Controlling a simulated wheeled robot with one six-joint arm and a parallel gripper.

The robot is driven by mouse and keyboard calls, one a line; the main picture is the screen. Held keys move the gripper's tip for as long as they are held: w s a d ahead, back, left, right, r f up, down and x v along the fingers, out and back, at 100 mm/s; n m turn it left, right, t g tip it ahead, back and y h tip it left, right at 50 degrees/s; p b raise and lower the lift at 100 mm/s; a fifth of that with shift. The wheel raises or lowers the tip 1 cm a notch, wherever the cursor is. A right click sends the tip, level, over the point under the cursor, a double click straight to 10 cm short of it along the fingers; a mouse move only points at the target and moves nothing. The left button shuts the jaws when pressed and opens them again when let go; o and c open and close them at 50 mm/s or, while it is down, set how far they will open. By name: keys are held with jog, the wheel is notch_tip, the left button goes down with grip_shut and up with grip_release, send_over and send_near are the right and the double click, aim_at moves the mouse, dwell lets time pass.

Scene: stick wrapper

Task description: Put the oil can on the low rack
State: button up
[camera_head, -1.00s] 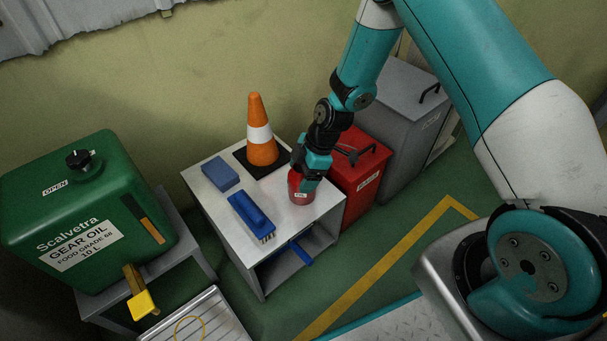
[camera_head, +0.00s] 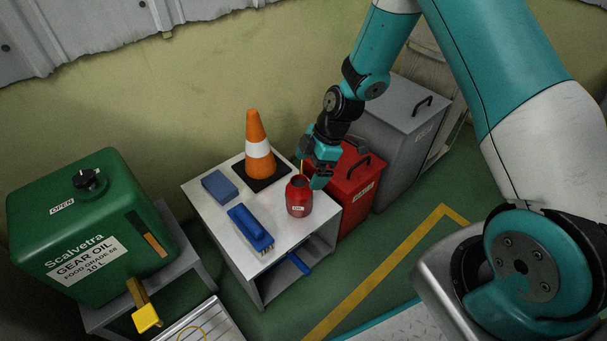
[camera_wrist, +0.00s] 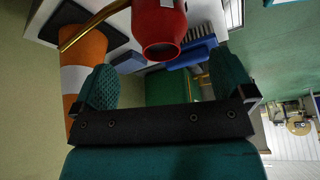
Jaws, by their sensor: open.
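The red oil can (camera_head: 299,198) stands upright on the white table (camera_head: 280,232), near its right edge. A thin brass-coloured spout shows behind it, and more clearly in the wrist view beside the can's red body (camera_wrist: 160,25). My gripper (camera_head: 321,174) is open and empty, just above and to the right of the can. In the wrist view the can lies ahead of the two spread fingers (camera_wrist: 163,85), not between them. A low ribbed metal rack (camera_head: 222,326) with a yellow ring on it shows partly at the bottom edge.
An orange cone (camera_head: 257,128), a blue block (camera_head: 220,187) and a blue brush (camera_head: 248,226) share the tabletop. A red bin (camera_head: 352,196) and grey bin (camera_head: 400,120) stand to the right. A green gear oil tank (camera_head: 85,225) with a yellow tap stands left.

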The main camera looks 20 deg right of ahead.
jog(key=s+a+r+m, duration=0.2)
jog(key=s+r, duration=0.1)
jog(key=r, duration=0.5)
jog(key=s+a+r+m+p, duration=0.1)
jog(key=s+a+r, duration=0.1)
jog(key=s+r, duration=0.35)
jog(key=s+a+r+m, duration=0.1)
jog(key=a+r+m, duration=0.1)
jog(key=r, duration=0.7)
jog(key=s+a+r+m, duration=0.1)
jog(key=s+r+m, duration=0.4)
jog(key=s, duration=0.9)
notch_tip(320, 180, up, 3)
jog(key=shift+s+f, duration=0.1)
jog(key=shift+s, duration=0.2)
jog(key=shift+a, duration=0.1)
notch_tip(320, 180, up, 35)
jog(key=p, duration=3.4)
jog(key=shift+f+p, duration=0.15)
jog(key=shift+p, duration=0.25)
